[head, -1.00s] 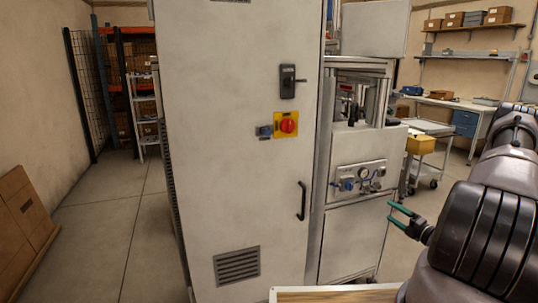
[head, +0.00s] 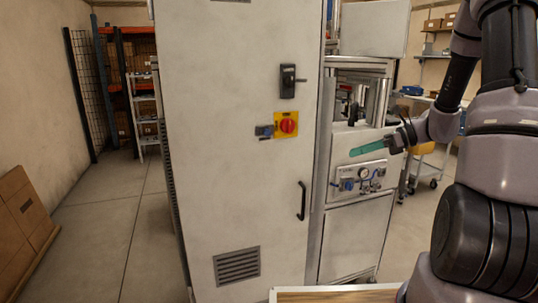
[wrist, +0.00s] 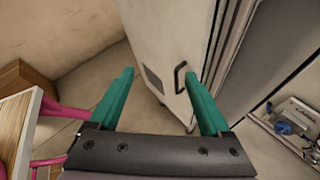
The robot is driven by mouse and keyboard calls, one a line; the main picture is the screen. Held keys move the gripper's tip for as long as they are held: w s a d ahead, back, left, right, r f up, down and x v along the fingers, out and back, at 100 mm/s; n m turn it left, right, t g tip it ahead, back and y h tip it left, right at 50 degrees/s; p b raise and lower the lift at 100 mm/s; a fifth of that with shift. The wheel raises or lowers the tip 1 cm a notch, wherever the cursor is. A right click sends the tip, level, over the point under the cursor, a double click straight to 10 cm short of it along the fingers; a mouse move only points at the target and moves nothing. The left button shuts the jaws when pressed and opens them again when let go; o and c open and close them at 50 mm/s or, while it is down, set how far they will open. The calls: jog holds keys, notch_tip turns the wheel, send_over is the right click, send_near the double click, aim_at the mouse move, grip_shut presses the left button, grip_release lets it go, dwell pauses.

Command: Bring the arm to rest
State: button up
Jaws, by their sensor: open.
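My gripper (head: 378,148) has green fingers and shows at the right of the head view, in front of the machine with the gauge panel. In the wrist view my gripper (wrist: 163,98) is open, its two green fingers wide apart with nothing between them. My arm rises along the right side of the head view and bends down to the gripper. No tape reel shows in any view.
A tall grey cabinet (head: 235,190) with a black door handle (head: 301,200) stands ahead. Right of it is the machine's gauge panel (head: 360,180). A wood-topped surface (head: 335,296) lies at the bottom. Cardboard boxes (head: 25,215) stand at far left. The floor left of the cabinet is clear.

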jog(key=s+a+r+n+t+h, duration=0.2)
jog(key=s+r+n+h, duration=0.8)
jog(key=s+r+n, duration=0.8)
jog(key=s+n+t, duration=0.1)
jog(key=s, duration=0.2)
jog(key=shift+s+a+r+n+t, duration=0.2)
jog(key=shift+n+t, duration=0.1)
jog(key=shift+n, duration=0.1)
jog(key=shift+w, duration=0.1)
